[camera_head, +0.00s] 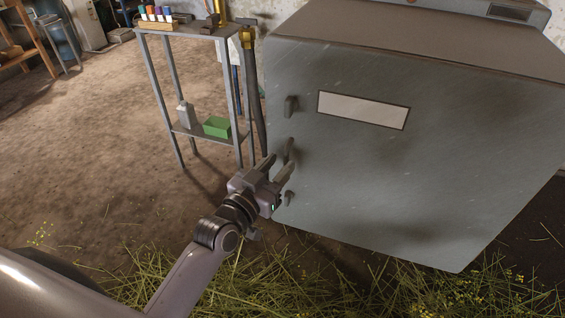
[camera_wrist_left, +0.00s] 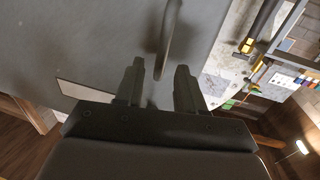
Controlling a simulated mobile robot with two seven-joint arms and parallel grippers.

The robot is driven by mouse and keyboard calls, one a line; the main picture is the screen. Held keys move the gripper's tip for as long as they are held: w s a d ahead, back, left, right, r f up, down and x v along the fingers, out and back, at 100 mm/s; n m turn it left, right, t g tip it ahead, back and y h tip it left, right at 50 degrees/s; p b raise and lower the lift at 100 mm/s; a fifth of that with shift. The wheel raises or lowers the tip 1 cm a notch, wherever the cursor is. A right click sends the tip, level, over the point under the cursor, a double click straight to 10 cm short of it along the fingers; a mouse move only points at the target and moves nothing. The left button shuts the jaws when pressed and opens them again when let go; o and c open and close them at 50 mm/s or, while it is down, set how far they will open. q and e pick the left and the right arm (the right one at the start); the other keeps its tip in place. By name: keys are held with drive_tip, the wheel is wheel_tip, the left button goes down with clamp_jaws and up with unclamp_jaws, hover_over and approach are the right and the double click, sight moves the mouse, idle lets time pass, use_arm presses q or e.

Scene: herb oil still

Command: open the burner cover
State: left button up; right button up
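The burner cover (camera_head: 400,165) is the large grey metal front with a pale label plate (camera_head: 362,109); it looks shut. Its handle (camera_head: 290,150) is a dark upright bar near the left edge, between an upper knob (camera_head: 291,106) and a lower knob (camera_head: 289,197). My left gripper (camera_head: 277,167) is open at the cover's left edge, close to the handle. In the left wrist view my gripper's fingers (camera_wrist_left: 159,72) are apart, and the handle (camera_wrist_left: 170,38) lies between and just ahead of their tips. Contact cannot be told. My right gripper is out of view.
A metal shelf stand (camera_head: 200,80) with small bottles on top and a green box (camera_head: 217,127) below stands left of the cover. Cut herbs (camera_head: 240,285) lie on the floor in front. The bare floor (camera_head: 85,150) at left is clear.

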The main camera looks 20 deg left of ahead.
use_arm(q)
drive_tip(key=shift+x, duration=1.2)
clamp_jaws()
drive_tip(key=shift+s, duration=0.1)
